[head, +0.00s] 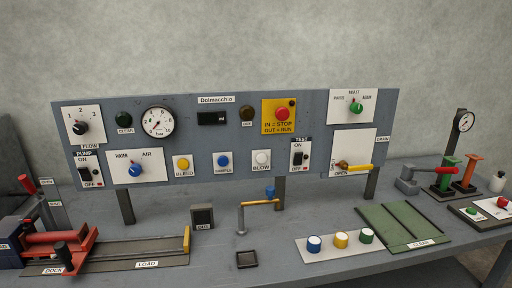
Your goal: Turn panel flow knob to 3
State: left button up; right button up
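The flow knob (81,127) is a black round knob on a white plate (96,137) labelled FLOW, at the upper left of the grey upright panel (230,145). The digits 1, 2 and 3 are printed in an arc above the knob. A small pale pointer mark shows on the knob, but it is too small to tell surely which digit it faces. Nothing touches the knob. Neither of my grippers is in the head view.
Close to the knob are a pump switch (85,173), a dark CLEAR button (124,119), a blue water/air knob (135,169) and a gauge (158,121). Below, a red clamp device (62,243) and a load rail (145,252) occupy the table's left front.

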aim_at(81, 127)
jog(key=u, duration=1.25)
